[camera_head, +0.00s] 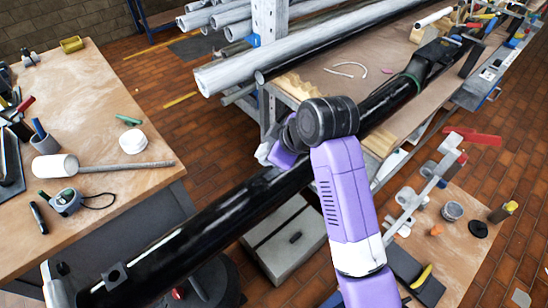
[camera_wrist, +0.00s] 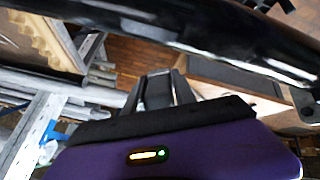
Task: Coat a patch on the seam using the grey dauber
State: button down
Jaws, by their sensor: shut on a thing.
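A long black mast tube (camera_head: 215,215) runs diagonally from lower left to upper right in the head view. It also crosses the top of the wrist view (camera_wrist: 190,38), with pale streaks of shine. My gripper (camera_head: 268,151) is beside the tube near its middle, under my purple arm. In the wrist view its dark fingers (camera_wrist: 160,90) point toward the tube and are shut on a small grey thing, apparently the grey dauber. Its tip is hidden or too dark to tell, as is whether it touches the tube. I cannot make out the seam or any coated patch.
A left bench (camera_head: 95,105) holds a white-headed mallet (camera_head: 56,168), a white lid (camera_head: 133,141) and a tape measure (camera_head: 66,203). A right bench (camera_head: 462,250) holds a small tin (camera_head: 452,211). Metal pipes (camera_head: 285,62) lie on a rack behind.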

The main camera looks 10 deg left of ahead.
jog(key=shift+r, duration=1)
jog(key=shift+w+a+f+g+h, duration=0.2)
jog(key=shift+g+h, duration=0.2)
jog(key=shift+h, duration=0.2)
jog(key=shift+a+f+g+h, duration=0.1)
jog(key=shift+f+g+h, duration=0.3)
jog(key=shift+h, duration=0.1)
